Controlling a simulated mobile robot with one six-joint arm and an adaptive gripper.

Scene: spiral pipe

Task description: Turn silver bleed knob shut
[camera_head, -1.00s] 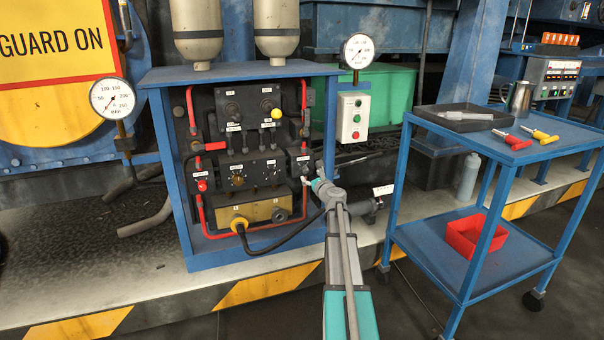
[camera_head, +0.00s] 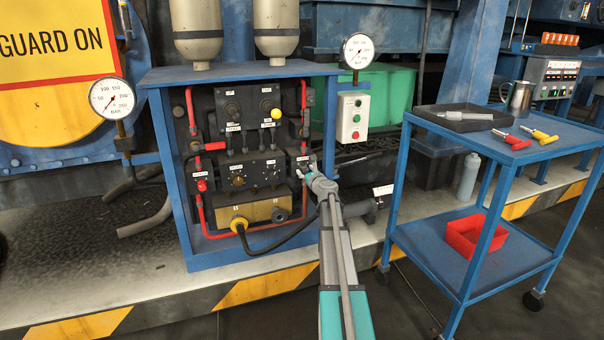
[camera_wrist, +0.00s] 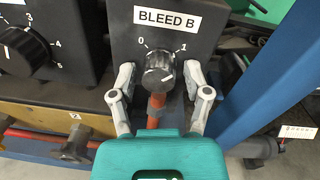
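The silver bleed knob (camera_wrist: 158,76) is in the middle of the wrist view, under a "BLEED B" label on a black block. A 0 is at its upper left and a 1 at its upper right; its pale mark points roughly up, between them. My gripper (camera_wrist: 158,72) is open, with one finger on each side of the knob and a visible gap on both sides. In the head view my gripper (camera_head: 306,168) is at the right side of the valve panel and hides the knob.
A black dial (camera_wrist: 22,48) with numbers is left of the knob. The blue cabinet frame (camera_wrist: 270,75) stands close on the right. A red knob (camera_head: 202,186), a yellow knob (camera_head: 276,114) and red pipes are on the panel. A blue trolley (camera_head: 430,262) stands to the right.

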